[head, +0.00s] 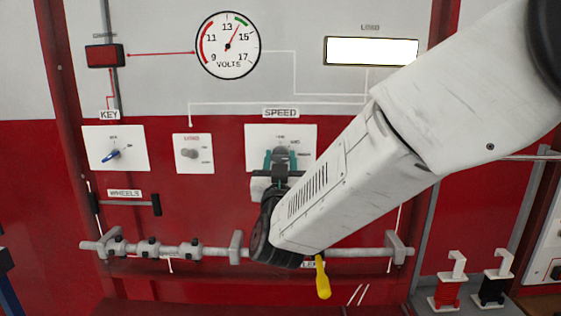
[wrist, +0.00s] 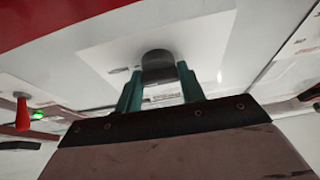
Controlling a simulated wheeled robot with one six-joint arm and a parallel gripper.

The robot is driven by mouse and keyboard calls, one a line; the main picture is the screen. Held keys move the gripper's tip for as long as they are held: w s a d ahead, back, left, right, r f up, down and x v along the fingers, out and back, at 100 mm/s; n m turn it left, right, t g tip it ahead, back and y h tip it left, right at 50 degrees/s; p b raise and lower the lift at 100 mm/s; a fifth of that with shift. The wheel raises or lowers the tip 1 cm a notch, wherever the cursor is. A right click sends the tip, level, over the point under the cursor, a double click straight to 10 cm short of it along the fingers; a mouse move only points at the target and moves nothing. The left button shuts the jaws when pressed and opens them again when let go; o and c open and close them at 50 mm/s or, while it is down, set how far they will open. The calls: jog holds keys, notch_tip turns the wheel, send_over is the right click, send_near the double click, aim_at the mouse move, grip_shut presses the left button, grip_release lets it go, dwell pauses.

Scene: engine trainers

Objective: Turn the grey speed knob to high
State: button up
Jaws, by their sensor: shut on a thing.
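The grey speed knob (head: 281,154) sits on a white plate under the SPEED label. It shows as a dark round knob in the wrist view (wrist: 158,67). My gripper (head: 281,160) is at the knob, with its two teal fingers on either side of it. In the wrist view the fingers (wrist: 159,82) are closed around the knob. The white speed plate (head: 255,134) shows marks around the knob, partly hidden by my gripper. The knob's exact pointing direction cannot be told.
A blue key switch (head: 113,154) and a grey load knob (head: 189,153) are on plates to the left. A grey horizontal rod (head: 205,250) and a yellow handle (head: 322,278) lie below. The volts gauge (head: 228,45) is above. Red and black terminals (head: 447,292) stand lower right.

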jog(key=o, duration=1)
jog(key=v, duration=0.8)
jog(key=shift+w, duration=0.1)
